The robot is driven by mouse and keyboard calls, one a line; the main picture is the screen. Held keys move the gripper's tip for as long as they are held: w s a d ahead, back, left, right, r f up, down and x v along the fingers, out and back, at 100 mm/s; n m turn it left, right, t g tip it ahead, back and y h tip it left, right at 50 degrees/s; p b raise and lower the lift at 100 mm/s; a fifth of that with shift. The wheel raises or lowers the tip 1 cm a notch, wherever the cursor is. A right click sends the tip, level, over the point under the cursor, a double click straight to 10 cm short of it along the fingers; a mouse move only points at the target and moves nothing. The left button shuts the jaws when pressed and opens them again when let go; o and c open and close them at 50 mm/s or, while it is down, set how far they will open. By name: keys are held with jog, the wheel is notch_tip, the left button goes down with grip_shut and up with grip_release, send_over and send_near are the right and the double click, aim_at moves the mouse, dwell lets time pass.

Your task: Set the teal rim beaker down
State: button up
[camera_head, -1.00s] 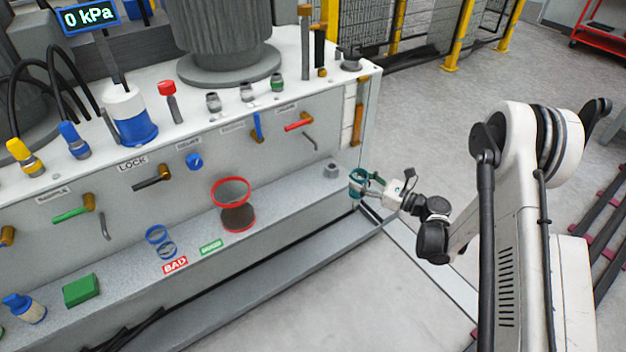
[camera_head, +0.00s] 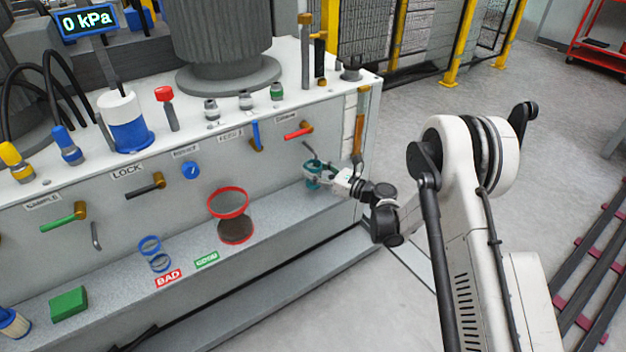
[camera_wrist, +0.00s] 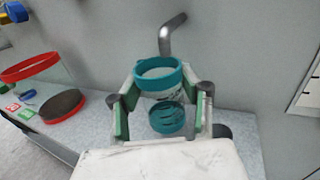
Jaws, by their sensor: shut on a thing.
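The teal rim beaker (camera_head: 313,176) is at the right end of the grey ledge in the head view. In the wrist view the beaker (camera_wrist: 160,90) has a teal top rim, a clear wall and a teal lower part, and looks upright. My gripper (camera_head: 322,178) is shut on it, with green-padded fingers on both sides; the gripper also shows in the wrist view (camera_wrist: 160,103). The beaker is over the ledge (camera_head: 285,212). I cannot tell whether its base touches the ledge.
A red-rimmed container (camera_head: 228,204) with a dark disc stands left on the ledge. Blue rings (camera_head: 150,246), BAD (camera_head: 168,278) and GOOD (camera_head: 206,260) labels and a green block (camera_head: 69,303) lie further left. A bent grey handle (camera_wrist: 166,40) projects from the panel behind the beaker.

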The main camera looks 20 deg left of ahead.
jog(key=shift+w+a+f+b, duration=0.15)
jog(key=shift+f+b, duration=0.3)
jog(key=shift+f, duration=0.45)
jog(key=shift+s+a+f+b, duration=0.1)
jog(key=shift+a+f+b, duration=0.1)
jog(key=shift+f+b, duration=0.45)
jog(key=shift+f, duration=0.35)
jog(key=o, duration=1)
jog(key=shift+r, duration=0.15)
jog(key=p+v, duration=0.3)
jog(key=v, duration=0.9)
